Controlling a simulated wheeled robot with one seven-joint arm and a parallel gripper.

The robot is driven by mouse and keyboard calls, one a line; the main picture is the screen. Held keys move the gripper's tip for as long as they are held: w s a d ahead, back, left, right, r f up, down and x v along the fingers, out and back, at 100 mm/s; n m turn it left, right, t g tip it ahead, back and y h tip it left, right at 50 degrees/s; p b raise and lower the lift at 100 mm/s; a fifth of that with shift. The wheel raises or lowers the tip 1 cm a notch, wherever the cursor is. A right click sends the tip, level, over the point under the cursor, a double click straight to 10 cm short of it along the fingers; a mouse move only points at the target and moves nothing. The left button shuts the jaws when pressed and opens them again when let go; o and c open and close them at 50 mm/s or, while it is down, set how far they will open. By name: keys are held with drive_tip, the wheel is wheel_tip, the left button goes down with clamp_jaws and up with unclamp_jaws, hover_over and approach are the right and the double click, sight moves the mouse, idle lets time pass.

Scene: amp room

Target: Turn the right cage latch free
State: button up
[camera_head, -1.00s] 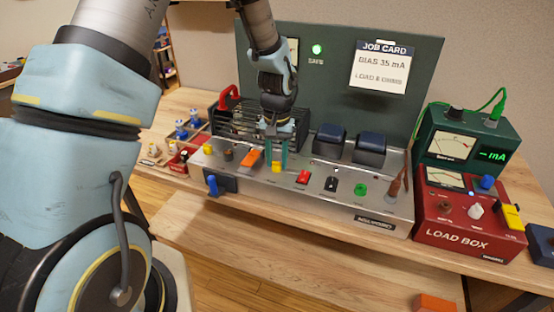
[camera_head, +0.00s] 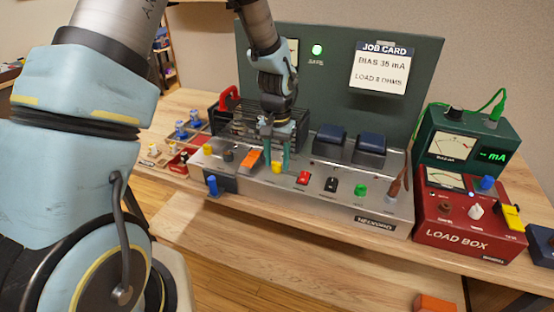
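The amp's black barred cage (camera_head: 238,125) with a red handle stands at the back left of the silver amp chassis. A small yellow knob (camera_head: 277,167), apparently the right cage latch, sits at the cage's front right. Another yellow knob (camera_head: 207,149) is at its front left. My gripper (camera_head: 276,163) points down over the right yellow knob. Its teal fingers are apart, one on each side of the knob, with a gap visible between them. Whether either finger touches the knob cannot be told. The arm and gripper hide part of the cage's right side.
An orange switch (camera_head: 250,158) is close left of my fingers, and a red switch (camera_head: 303,177) is to the right. Two dark blue transformer blocks (camera_head: 330,138) stand behind right. A red load box (camera_head: 465,225) and green meter (camera_head: 465,140) are at the far right.

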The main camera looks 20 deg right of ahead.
sight(277, 162)
drive_tip(key=shift+o, duration=0.9)
drive_tip(key=shift+r, duration=0.1)
wheel_tip(277, 162, up, 11)
drive_tip(key=b, duration=0.2)
drive_tip(key=shift+f, duration=0.2)
drive_tip(key=s+a+n+t, duration=0.1)
drive_tip(key=s+a+n, duration=0.3)
drive_tip(key=a, duration=2.6)
drive_tip(key=n, duration=0.3)
drive_tip(key=shift+n+t, duration=0.3)
drive_tip(key=shift+a, duration=0.1)
drive_tip(key=shift+c, duration=0.2)
